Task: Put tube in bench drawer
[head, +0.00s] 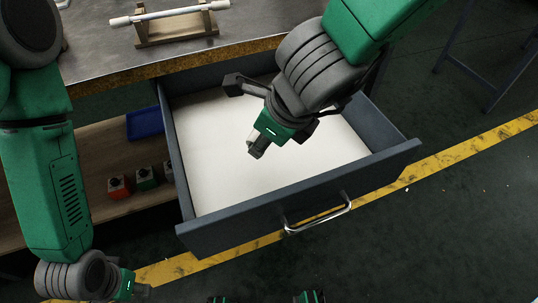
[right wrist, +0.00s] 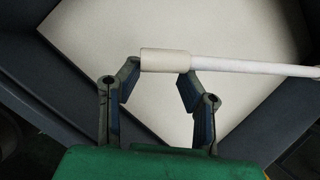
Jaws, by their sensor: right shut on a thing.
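A white tube with a beige end cap (right wrist: 228,63) lies across my right fingertips in the right wrist view. My right gripper (right wrist: 160,78) is shut on it at the cap, and the tube runs off to the right. In the head view my right gripper (head: 257,149) is over the open bench drawer (head: 300,226), and the held tube is hidden there. The drawer has dark walls and a bare white bottom. My left gripper (head: 141,291) is low at the left, outside the drawer; its fingers are too unclear to tell open or shut.
Another white tube (head: 168,13) rests on a wooden stand (head: 178,36) on the metal bench top (head: 105,58). A shelf below the bench holds a blue tray (head: 144,124) and several button boxes (head: 146,178). A yellow floor line passes the drawer front.

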